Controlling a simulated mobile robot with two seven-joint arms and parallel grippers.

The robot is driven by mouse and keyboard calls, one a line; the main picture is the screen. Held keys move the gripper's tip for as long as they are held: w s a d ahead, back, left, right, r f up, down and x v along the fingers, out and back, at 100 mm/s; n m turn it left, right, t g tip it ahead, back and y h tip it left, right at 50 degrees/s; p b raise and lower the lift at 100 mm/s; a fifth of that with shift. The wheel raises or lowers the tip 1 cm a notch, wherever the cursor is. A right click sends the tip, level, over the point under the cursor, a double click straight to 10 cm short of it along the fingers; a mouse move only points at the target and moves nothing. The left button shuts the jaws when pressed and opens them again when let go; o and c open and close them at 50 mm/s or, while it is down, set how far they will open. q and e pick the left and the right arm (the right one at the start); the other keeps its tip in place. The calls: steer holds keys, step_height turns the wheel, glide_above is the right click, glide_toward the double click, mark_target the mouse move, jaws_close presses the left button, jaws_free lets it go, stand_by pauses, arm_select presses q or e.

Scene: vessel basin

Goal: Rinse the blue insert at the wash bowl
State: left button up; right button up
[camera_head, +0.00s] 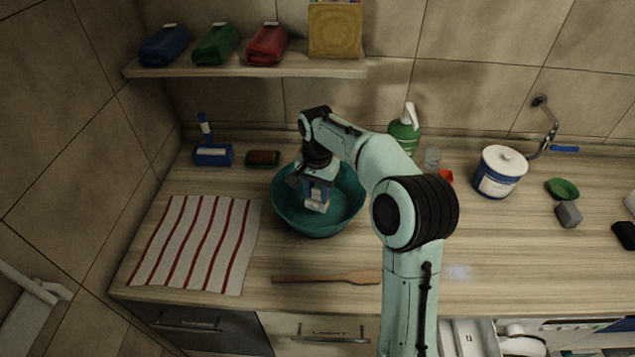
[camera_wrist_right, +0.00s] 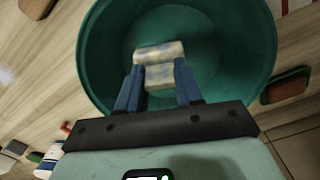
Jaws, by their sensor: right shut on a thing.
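The teal wash bowl (camera_head: 347,203) stands on the wooden counter; its inside also shows in the wrist view (camera_wrist_right: 240,50). My right gripper (camera_head: 317,191) points down into the bowl. In the wrist view, its two blue fingers (camera_wrist_right: 158,68) are shut on a small pale block with bluish patches, the insert (camera_wrist_right: 159,52). The insert (camera_head: 316,206) is inside the bowl's outline, clear of the rim; I cannot tell whether it touches the bottom. No water can be made out clearly. My left gripper is not in view.
A striped towel (camera_head: 195,243) lies left of the bowl, a wooden spatula (camera_head: 325,279) in front. A blue brush (camera_head: 213,154) and brown-topped sponge (camera_head: 263,157) are behind left. A green bottle (camera_head: 404,132) and white-blue tub (camera_head: 499,172) stand right. The counter's right front is clear.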

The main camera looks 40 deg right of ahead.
mark_target(318, 201)
step_height(318, 201, down, 4)
steer(key=shift+s+b, duration=0.1)
steer(key=shift+b, duration=0.65)
steer(key=shift+s+f, duration=0.1)
steer(key=shift+f, duration=0.2)
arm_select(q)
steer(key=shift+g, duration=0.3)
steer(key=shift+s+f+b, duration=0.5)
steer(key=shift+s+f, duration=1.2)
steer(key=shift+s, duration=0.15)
arm_select(e)
steer(key=shift+w+f, duration=0.2)
steer(key=shift+f, duration=0.6)
